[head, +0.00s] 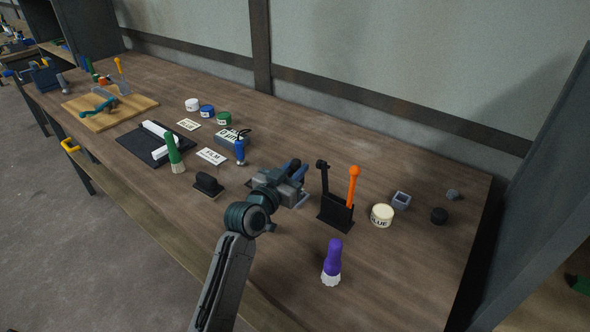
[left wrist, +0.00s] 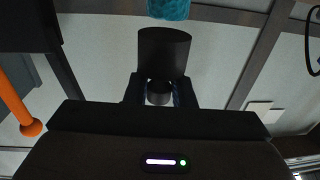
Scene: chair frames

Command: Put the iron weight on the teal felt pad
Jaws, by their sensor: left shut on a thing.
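The weight sticks out past the fingertips. A teal, rough-textured patch (left wrist: 169,8), which looks like the felt pad, shows at the top edge of the left wrist view, apart from the weight. Most of it is out of frame, and I cannot make it out in the head view. My right gripper is not in view.
A black holder (head: 336,212) with an orange-handled tool (head: 354,185) stands right of the gripper. A purple-handled brush (head: 333,262) stands in front; a glue pot (head: 382,215) and grey cup (head: 401,200) lie further right. A black-based block (head: 208,185) is left. The bench's front right is bare.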

